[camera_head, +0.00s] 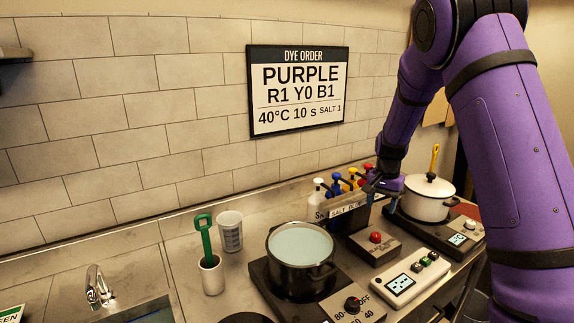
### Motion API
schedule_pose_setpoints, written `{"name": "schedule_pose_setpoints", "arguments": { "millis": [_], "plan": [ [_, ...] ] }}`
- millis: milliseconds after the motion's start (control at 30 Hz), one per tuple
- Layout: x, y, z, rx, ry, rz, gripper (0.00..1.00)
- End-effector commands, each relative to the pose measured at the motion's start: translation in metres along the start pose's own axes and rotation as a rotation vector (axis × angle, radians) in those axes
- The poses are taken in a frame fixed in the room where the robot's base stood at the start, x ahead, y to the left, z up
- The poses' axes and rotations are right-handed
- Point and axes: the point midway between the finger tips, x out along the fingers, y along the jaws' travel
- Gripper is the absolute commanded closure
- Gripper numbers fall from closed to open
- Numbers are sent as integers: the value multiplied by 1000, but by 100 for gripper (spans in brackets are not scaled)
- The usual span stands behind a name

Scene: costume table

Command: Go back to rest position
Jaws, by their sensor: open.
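My gripper (381,197) is at the end of my purple arm, right of the middle of the view. Its fingers point down and are apart, with nothing seen between them. It hovers over the counter, close to the right end of the bottle rack (345,214) and left of the white lidded pot (429,198). I cannot tell whether it touches the rack. Part of the rack is hidden behind the gripper.
A dark pot of pale liquid (301,244) sits on a hotplate. A red-button box (375,245), a white control panel (410,278), a cup with a green-handled tool (210,275), a beaker (230,232) and a sink faucet (97,285) stand around. A dye order sign (298,90) hangs behind.

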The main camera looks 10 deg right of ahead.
Motion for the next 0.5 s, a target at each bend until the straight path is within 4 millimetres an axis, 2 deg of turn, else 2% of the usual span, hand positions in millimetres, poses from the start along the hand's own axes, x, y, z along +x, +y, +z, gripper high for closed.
{"name": "schedule_pose_setpoints", "arguments": {
  "millis": [167, 500],
  "plan": [
    [-37, 6, 18, -45, 10, -42, 41],
    [-133, 36, 88, -219, 61, -146, 41]
  ]
}}
